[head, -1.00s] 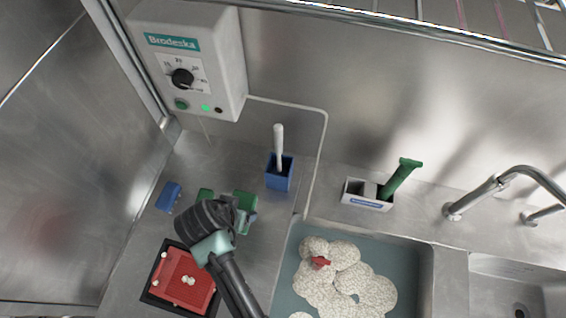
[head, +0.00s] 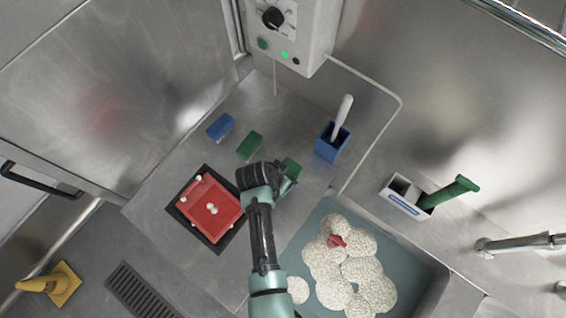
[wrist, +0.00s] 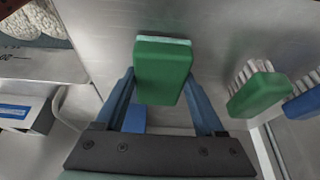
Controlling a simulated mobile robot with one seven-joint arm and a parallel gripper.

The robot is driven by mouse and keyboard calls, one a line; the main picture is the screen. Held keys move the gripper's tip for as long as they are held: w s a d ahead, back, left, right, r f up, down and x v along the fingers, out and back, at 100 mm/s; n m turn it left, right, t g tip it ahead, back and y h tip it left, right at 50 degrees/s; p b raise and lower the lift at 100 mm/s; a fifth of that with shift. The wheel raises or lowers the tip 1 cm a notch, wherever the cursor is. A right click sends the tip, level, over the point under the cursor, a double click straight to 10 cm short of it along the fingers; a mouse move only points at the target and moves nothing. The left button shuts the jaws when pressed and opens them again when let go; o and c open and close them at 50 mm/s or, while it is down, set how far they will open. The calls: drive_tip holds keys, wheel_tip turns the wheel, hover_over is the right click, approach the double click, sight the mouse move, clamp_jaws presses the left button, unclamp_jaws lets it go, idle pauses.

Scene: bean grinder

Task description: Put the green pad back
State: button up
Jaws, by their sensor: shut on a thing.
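The green pad (wrist: 163,70) is a green block with a pale strip along its top edge. In the wrist view it sits between the two blue fingers of my gripper (wrist: 162,88), which is shut on it. In the head view my gripper (head: 284,178) is over the steel counter, and the pad (head: 291,168) is partly hidden by it. A second green block (head: 250,145) lies apart to the left; in the wrist view it looks like a brush with white bristles (wrist: 258,94). I cannot tell the gap between held pad and counter.
A blue brush (head: 220,127) lies at the left. A blue holder (head: 331,146) with a white-handled tool stands right of my gripper. A red tray (head: 210,212) is on the left.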

drive_tip(key=shift+f, duration=0.15)
drive_tip(key=shift+f, duration=0.2)
drive_tip(key=o, duration=1.2)
drive_tip(key=shift+r, duration=0.1)
drive_tip(key=shift+c, duration=0.2)
drive_tip(key=shift+r, duration=0.25)
drive_tip(key=v, duration=1.1)
drive_tip(key=shift+r, duration=0.4)
drive_tip(key=shift+s, duration=0.1)
